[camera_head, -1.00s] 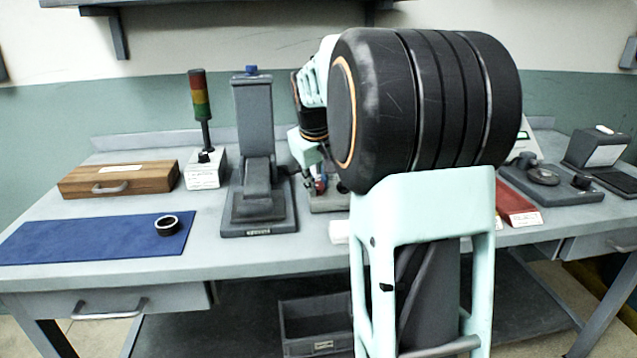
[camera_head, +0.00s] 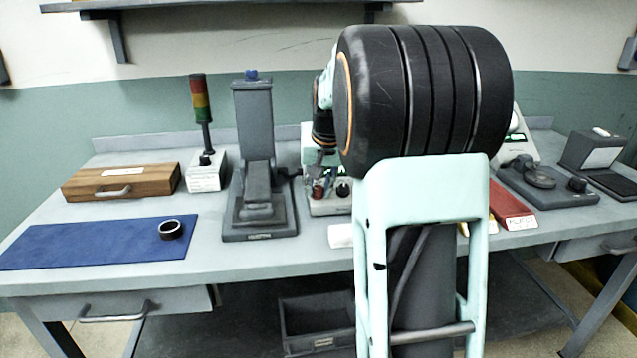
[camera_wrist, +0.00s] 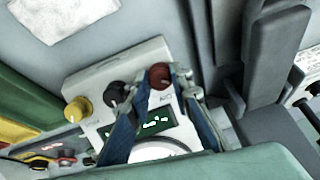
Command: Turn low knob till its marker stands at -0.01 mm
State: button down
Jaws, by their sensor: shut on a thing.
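A pale control box (camera_head: 329,208) stands on the bench right of the grey column stand, partly hidden by my arm. In the wrist view its panel (camera_wrist: 93,80) carries a yellow knob (camera_wrist: 77,108), a black knob (camera_wrist: 118,93) and a red knob (camera_wrist: 160,75). A dark display (camera_wrist: 158,122) with small white text sits beyond them, unreadable here. My gripper (camera_wrist: 162,76) has its two blue-sided fingers on either side of the red knob and is shut on it. The red knob also shows in the head view (camera_head: 318,189). No marker or scale value is legible.
The grey column stand (camera_head: 258,215) is close to the left of the box. A signal tower (camera_head: 201,100), wooden case (camera_head: 120,182) and blue mat (camera_head: 80,243) with a dark ring (camera_head: 171,229) lie farther left. A red block (camera_head: 511,207) lies right.

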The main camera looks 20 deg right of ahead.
jog(key=m, duration=0.4)
jog(key=shift+t+y+p, duration=0.3)
jog(key=shift+y+p, duration=0.1)
jog(key=shift+d+m+t, duration=0.1)
jog(key=shift+m+t, duration=0.2)
jog(key=shift+m, duration=1.3)
jog(key=c, duration=1.7)
grip_release()
jog(key=shift+c, duration=0.2)
jog(key=shift+s+r, duration=0.1)
jog(key=v, duration=1.1)
jog(key=shift+s+d+r, duration=0.2)
jog(key=shift+r, duration=0.15)
